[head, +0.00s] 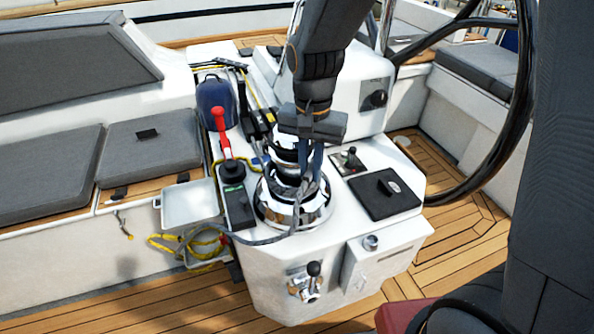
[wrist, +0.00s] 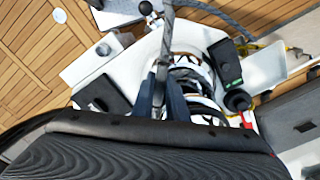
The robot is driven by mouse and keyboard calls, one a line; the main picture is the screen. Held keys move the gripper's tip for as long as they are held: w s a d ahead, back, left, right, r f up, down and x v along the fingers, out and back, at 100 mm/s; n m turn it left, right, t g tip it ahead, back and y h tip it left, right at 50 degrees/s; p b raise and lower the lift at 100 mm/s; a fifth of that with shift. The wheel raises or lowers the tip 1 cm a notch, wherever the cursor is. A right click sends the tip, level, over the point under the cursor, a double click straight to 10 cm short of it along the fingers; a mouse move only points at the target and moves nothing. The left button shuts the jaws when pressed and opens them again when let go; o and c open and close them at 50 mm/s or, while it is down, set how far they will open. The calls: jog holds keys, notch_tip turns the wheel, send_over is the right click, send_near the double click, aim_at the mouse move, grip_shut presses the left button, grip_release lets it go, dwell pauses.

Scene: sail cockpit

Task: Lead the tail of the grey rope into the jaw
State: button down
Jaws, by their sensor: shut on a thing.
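The chrome winch (head: 292,208) stands on the white console, with its top partly hidden behind my gripper (head: 310,172). My gripper points down over the winch and is shut on the grey rope (head: 262,241). In the wrist view my gripper (wrist: 167,98) holds the grey rope (wrist: 167,35) beside the winch (wrist: 192,82). Another stretch of rope crosses to the upper right. I cannot make out the jaw itself or whether the rope touches it.
A red-handled lever (head: 222,130) and a black control box (head: 236,206) stand left of the winch. A white tray (head: 188,204) hangs at the console's left, above yellow rope (head: 168,243). A small joystick (head: 349,158) and a black panel (head: 384,195) lie to the right.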

jog(key=shift+a, duration=0.1)
jog(key=shift+s+a+m+p, duration=0.2)
jog(key=shift+a+m+p, duration=0.65)
jog(key=shift+a+m, duration=0.4)
jog(key=a+m+p, duration=0.1)
jog(key=a+m, duration=0.1)
jog(key=shift+a+m+p, duration=0.2)
jog(key=shift+m+p, duration=0.1)
jog(key=shift+m, duration=0.05)
jog(key=shift+w+a, duration=0.1)
